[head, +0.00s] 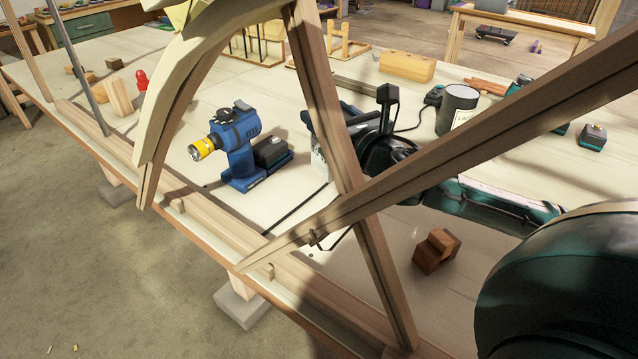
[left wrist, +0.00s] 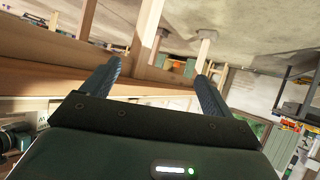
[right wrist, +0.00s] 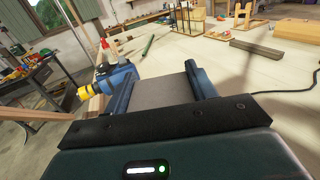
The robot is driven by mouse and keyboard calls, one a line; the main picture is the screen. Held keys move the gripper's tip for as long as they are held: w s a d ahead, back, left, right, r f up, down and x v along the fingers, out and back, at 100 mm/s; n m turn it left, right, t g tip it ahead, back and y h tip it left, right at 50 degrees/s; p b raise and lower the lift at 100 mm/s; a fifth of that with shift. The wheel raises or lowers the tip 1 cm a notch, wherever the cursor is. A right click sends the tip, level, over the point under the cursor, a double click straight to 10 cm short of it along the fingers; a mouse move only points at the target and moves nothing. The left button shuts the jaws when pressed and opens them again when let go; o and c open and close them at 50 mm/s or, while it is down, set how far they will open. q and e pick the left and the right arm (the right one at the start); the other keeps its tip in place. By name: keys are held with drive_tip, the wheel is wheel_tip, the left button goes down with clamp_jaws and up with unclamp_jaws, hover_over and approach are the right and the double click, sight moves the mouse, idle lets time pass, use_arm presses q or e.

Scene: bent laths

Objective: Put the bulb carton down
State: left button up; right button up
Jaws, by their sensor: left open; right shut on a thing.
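The bulb carton (head: 318,155) shows as a pale, printed strip behind a wooden lath in the head view, right of the blue drill. My right gripper (head: 330,125) is shut on it, partly hidden by the lath. In the right wrist view a plain grey-brown carton face (right wrist: 163,92) fills the space between the two fingers. The carton's underside is hidden, so I cannot tell whether it touches the bench. My left gripper (left wrist: 158,82) is open and empty in the left wrist view, near wooden beams. It does not show in the head view.
Wooden laths (head: 335,120) cross in front of the bench (head: 225,95). A blue drill (head: 238,145) with a yellow chuck stands left of the carton. A grey-lidded tin (head: 457,108), a brown block (head: 437,250) and a yellow block (head: 407,67) stand right. Bare bench lies behind the drill.

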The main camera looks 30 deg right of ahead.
sight(342, 176)
drive_tip(key=f, duration=0.2)
drive_tip(key=f+b, duration=0.1)
drive_tip(key=f, duration=0.2)
drive_tip(key=shift+s+f, duration=0.25)
drive_tip(key=shift+f, duration=0.1)
wheel_tip(342, 176, down, 4)
drive_tip(key=shift+r+b, duration=0.15)
drive_tip(key=shift+b, duration=0.5)
use_arm(q)
drive_tip(key=shift+d+f+n, duration=0.2)
drive_tip(key=shift+f+n, duration=0.1)
drive_tip(key=shift+f, duration=0.3)
use_arm(e)
drive_tip(key=shift+w, duration=0.1)
use_arm(q)
drive_tip(key=shift+f, duration=0.1)
use_arm(e)
drive_tip(key=o, duration=1)
drive_tip(key=shift+f, duration=0.2)
drive_tip(key=shift+r, duration=0.15)
drive_tip(key=s+b, duration=0.1)
drive_tip(key=s, duration=0.9)
drive_tip(key=shift+s+a, duration=0.1)
drive_tip(key=shift+s, duration=0.15)
use_arm(q)
drive_tip(key=shift+f, duration=0.3)
use_arm(e)
drive_tip(key=shift+s, duration=0.8)
